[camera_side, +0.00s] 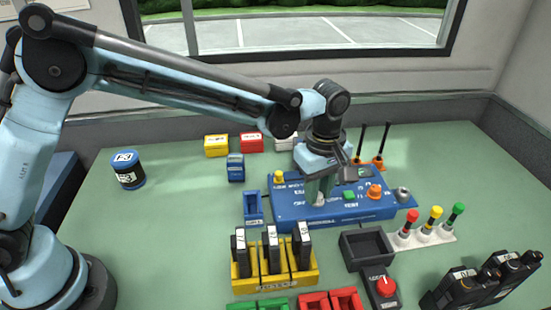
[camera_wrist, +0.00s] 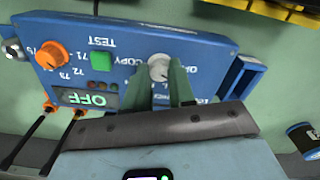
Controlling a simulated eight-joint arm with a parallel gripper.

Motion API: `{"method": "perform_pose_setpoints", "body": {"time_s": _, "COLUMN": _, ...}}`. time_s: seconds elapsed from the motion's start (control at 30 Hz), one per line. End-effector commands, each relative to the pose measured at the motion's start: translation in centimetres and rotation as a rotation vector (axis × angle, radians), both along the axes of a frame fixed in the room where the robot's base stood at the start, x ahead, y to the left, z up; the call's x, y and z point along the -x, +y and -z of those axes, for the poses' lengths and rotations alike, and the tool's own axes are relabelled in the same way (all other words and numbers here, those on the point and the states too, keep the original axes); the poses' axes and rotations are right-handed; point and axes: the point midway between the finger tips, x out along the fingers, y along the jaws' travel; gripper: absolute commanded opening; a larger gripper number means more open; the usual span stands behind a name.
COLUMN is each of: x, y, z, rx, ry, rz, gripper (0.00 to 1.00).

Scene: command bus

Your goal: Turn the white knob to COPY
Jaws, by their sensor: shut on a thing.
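The blue panel box (camera_side: 290,210) lies on the green table, and it also shows upside down in the wrist view (camera_wrist: 125,33). The white knob (camera_wrist: 158,67) is on its face, with the COPY label (camera_wrist: 127,62) just left of it in the wrist view. My gripper (camera_wrist: 167,82) is shut on the white knob, fingers pointing down onto it. In the side view my gripper (camera_side: 320,192) hides most of the knob. I cannot tell which label the knob points to. A display (camera_wrist: 86,98) on the panel reads OFF.
On the panel are a green TEST button (camera_side: 349,195) and an orange knob (camera_side: 375,192). A yellow rack (camera_side: 275,280) with black handsets and an empty black tray (camera_side: 367,248) stand in front. Two black antennas (camera_side: 382,142) rise behind. The left table area is mostly clear.

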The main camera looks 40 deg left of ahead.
Motion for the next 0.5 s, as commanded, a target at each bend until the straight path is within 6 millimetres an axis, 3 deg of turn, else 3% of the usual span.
{"method": "perform_pose_setpoints", "body": {"time_s": 0.5, "x": 0.0, "y": 0.0, "z": -0.07, "rx": 0.0, "ry": 0.0, "rz": 0.49, "gripper": 0.0}}
